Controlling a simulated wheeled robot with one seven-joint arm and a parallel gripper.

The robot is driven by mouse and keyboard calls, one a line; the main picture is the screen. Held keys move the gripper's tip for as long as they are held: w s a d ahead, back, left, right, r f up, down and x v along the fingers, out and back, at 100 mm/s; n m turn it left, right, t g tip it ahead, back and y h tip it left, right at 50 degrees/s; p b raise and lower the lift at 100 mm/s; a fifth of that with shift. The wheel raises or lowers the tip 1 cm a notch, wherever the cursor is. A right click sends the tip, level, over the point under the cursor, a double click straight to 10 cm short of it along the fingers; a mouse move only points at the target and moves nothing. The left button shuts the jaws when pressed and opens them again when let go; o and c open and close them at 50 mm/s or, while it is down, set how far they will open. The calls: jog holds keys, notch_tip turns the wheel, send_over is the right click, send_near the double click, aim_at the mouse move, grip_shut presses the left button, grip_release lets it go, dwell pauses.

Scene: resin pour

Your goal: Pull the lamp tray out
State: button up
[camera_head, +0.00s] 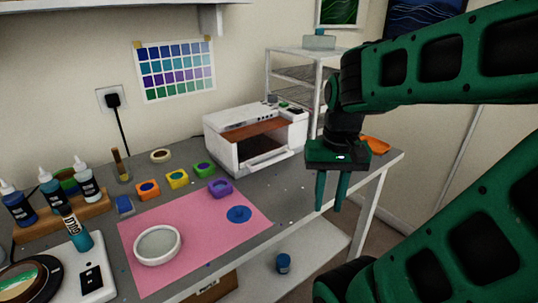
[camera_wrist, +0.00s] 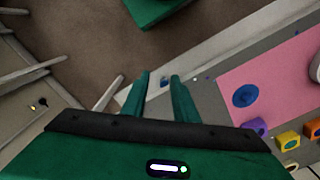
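A white box-shaped lamp unit (camera_head: 250,134) stands at the back of the grey table in the head view. Its front has a dark window with a brown interior, and a pale handle bar (camera_head: 267,160) runs along the lower front, likely on the lamp tray. The tray looks pushed in. My gripper (camera_head: 330,206) points down, right of and nearer than the unit, near the table's right edge, apart from the handle. In the wrist view its two fingers (camera_wrist: 159,76) are apart with nothing between them. The lamp unit does not show there.
A pink mat (camera_head: 190,262) holds a white round dish (camera_head: 157,245) and a blue disc (camera_head: 239,214). Several coloured pots, including a purple one (camera_head: 220,188), stand left of the unit. A wire rack (camera_head: 296,62) stands behind it. Grey tabletop before the unit is mostly clear.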

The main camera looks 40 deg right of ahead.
jog(key=w+d+r+m, duration=0.1)
jog(key=w+r+m, duration=0.15)
jog(key=w, duration=0.35)
jog(key=w+d+r+m, duration=0.2)
jog(key=w+r, duration=0.1)
jog(key=w, duration=0.4)
notch_tip(320, 180, up, 3)
jog(key=m, duration=0.6)
send_over(273, 159)
jog(key=shift+n, duration=0.25)
notch_tip(273, 159, down, 10)
jog(key=shift+r, duration=0.15)
jog(key=shift+c, duration=0.7)
grip_shut()
jog(key=shift+w, duration=0.15)
